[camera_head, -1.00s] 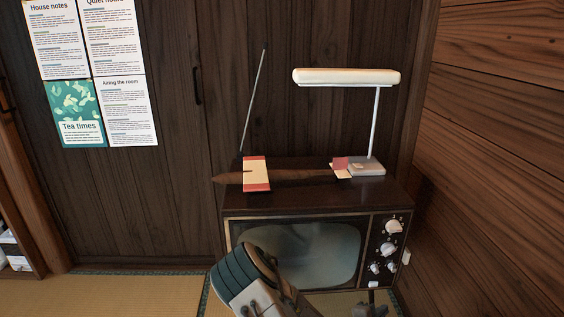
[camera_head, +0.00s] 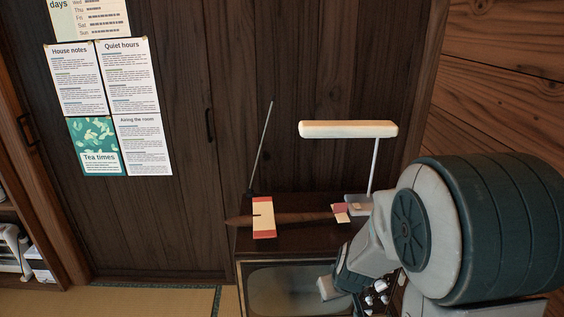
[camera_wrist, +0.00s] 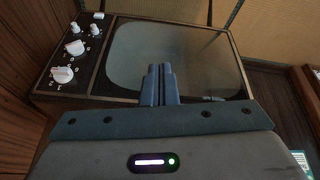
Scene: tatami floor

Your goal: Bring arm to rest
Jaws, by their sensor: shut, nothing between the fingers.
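My gripper (camera_wrist: 158,70) is shut and empty in the wrist view. Its two fingers are together and point toward the screen of an old television (camera_wrist: 180,60); I cannot tell the gap between them. In the head view my arm fills the lower right and covers the right part of the television (camera_head: 290,285), including most of its knobs. The fingertips are hard to make out in that view.
On the television lie a dark pointed wooden object (camera_head: 290,217) and a red-and-cream card (camera_head: 264,217). A white desk lamp (camera_head: 348,130) and a thin antenna (camera_head: 262,145) stand there too. Wooden walls are close behind and at right. Tatami (camera_head: 150,302) is clear at lower left.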

